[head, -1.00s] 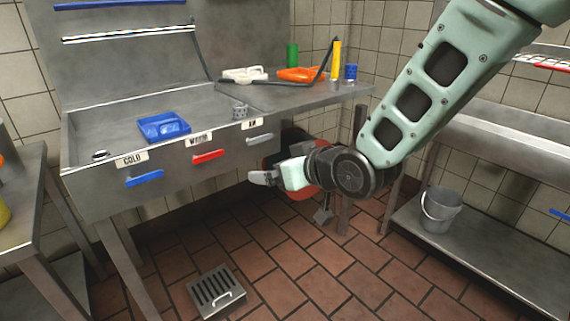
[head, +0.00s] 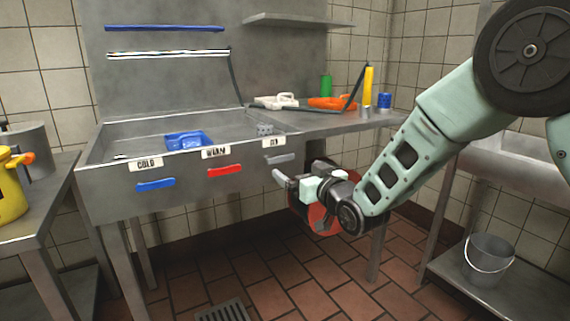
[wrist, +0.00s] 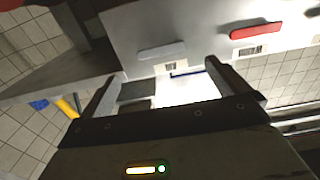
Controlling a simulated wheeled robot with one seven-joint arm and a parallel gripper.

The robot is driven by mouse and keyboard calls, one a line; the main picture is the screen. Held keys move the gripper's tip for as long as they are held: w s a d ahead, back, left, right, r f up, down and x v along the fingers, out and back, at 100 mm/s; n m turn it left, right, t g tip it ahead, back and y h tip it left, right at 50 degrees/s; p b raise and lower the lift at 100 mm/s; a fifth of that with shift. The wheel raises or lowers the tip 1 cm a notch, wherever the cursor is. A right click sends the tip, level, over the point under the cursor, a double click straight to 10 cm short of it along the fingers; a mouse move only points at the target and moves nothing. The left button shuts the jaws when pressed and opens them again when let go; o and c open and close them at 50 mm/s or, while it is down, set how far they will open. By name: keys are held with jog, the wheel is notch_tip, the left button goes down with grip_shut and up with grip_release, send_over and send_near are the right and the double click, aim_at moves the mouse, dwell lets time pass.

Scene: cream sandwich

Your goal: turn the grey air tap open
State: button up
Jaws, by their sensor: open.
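The grey air tap (head: 283,158) is a flat lever on the front of the steel sink, below a small label at the right end. It lies about level, and it also shows in the wrist view (wrist: 162,51). My gripper (head: 280,177) is just below and in front of the grey lever in the head view. In the wrist view my gripper (wrist: 165,72) is open and empty, its two fingers spread apart. The grey lever lies ahead of the gap between them, with no contact that I can see.
A red lever (head: 224,171) and a blue lever (head: 155,184) sit left of the grey one. A red reel-like thing (head: 322,217) is behind my gripper under the counter. A bucket (head: 488,260) stands on the low shelf at right.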

aim_at(282, 159)
jog(key=x, duration=0.8)
jog(key=shift+w+a+b, duration=0.1)
jog(key=shift+a+b, duration=0.05)
jog(key=shift+b, duration=0.25)
jog(key=c, duration=1.4)
